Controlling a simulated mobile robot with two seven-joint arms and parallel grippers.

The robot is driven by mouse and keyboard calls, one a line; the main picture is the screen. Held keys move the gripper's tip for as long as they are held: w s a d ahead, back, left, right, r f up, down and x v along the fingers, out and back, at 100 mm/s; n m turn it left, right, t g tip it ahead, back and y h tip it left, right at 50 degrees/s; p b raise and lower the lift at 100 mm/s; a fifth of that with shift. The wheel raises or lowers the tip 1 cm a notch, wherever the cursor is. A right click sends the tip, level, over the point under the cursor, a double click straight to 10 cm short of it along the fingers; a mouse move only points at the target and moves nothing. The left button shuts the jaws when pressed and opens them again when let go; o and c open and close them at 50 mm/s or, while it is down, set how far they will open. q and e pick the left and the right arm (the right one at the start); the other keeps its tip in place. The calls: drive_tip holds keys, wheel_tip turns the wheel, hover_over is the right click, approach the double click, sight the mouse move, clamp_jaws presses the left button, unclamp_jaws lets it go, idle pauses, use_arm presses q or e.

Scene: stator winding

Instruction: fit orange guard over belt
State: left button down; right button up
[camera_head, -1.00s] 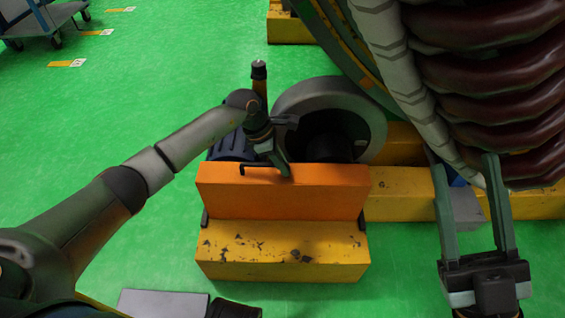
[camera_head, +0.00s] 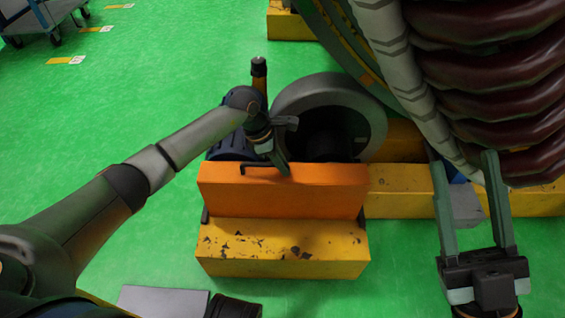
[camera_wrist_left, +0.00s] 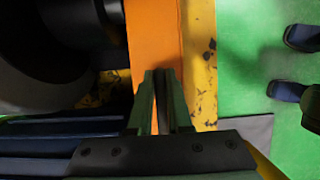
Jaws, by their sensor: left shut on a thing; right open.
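The orange guard (camera_head: 283,192) stands upright as a flat box along the back of the yellow base block (camera_head: 283,250), in front of a large grey wheel (camera_head: 290,100). It also shows in the left wrist view (camera_wrist_left: 155,38). My left gripper (camera_head: 281,167) is at the guard's top edge, shut on its black handle (camera_head: 250,168); the exact grip is partly hidden by the fingers. In the left wrist view the fingers (camera_wrist_left: 160,75) are close together over the orange face. The belt cannot be made out behind the guard. My right gripper (camera_head: 470,160) is open and empty at the right.
A dark blue motor (camera_head: 228,148) sits behind the guard's left part. The large stator with dark red coils (camera_head: 490,80) fills the upper right. Yellow beams (camera_head: 400,205) run to the right of the guard.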

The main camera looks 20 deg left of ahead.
use_arm(q)
drive_tip(key=shift+w+r, duration=0.1)
drive_tip(key=c, duration=0.8)
unclamp_jaws()
drive_tip(key=shift+o, duration=0.2)
drive_tip(key=shift+f, duration=0.25)
drive_tip(key=p+v, duration=0.5)
drive_tip(key=v, duration=0.6)
drive_tip(key=shift+r, duration=0.25)
drive_tip(key=shift+a+r, duration=0.25)
drive_tip(key=shift+r, duration=0.4)
use_arm(e)
wheel_tip(320, 180, up, 6)
drive_tip(key=shift+s+d+m, duration=0.15)
drive_tip(key=shift+d+m, duration=0.15)
drive_tip(key=shift+d, duration=0.1)
